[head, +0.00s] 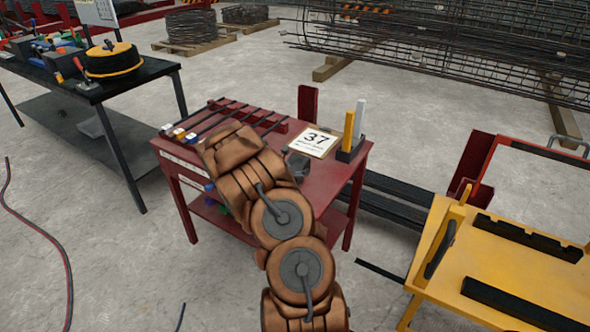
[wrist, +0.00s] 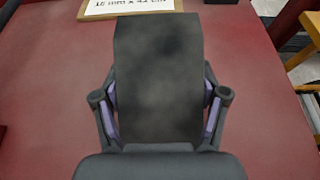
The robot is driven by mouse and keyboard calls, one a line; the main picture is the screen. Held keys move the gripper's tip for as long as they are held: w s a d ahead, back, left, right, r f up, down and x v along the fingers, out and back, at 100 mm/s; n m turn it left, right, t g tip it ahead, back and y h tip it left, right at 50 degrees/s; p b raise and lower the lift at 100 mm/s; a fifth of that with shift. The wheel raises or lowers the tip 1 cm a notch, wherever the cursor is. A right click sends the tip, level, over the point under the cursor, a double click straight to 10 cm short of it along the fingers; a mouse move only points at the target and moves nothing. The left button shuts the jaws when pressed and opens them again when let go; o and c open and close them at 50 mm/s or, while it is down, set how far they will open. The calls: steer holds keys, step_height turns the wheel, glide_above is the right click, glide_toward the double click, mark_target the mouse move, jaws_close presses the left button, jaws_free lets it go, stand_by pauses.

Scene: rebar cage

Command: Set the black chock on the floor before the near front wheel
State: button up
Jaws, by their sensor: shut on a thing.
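The black chock (wrist: 158,75) fills the middle of the wrist view, a dark, scuffed block with a broad face. My gripper (wrist: 160,110) is shut on it, with a finger at each side. The chock is over the red tabletop (wrist: 50,80); I cannot tell whether it touches it. In the head view my arm hides the gripper and most of what is under it; a small dark grey piece shows beside the arm, and I cannot tell what it is. No wheel can be made out in either view.
A yellow cart (head: 500,265) stands at right, a black workbench (head: 100,85) at left. A hose (head: 45,230) crosses otherwise open floor at left.

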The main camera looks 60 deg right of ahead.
steer(key=shift+f, duration=0.1)
steer(key=o, duration=1.5)
steer(key=shift+o, duration=0.2)
steer(key=shift+r, duration=0.2)
steer(key=shift+w+a, duration=0.1)
steer(key=shift+a, duration=0.25)
steer(key=b+v, duration=0.2)
steer(key=v, duration=0.9)
steer(key=shift+a, duration=0.2)
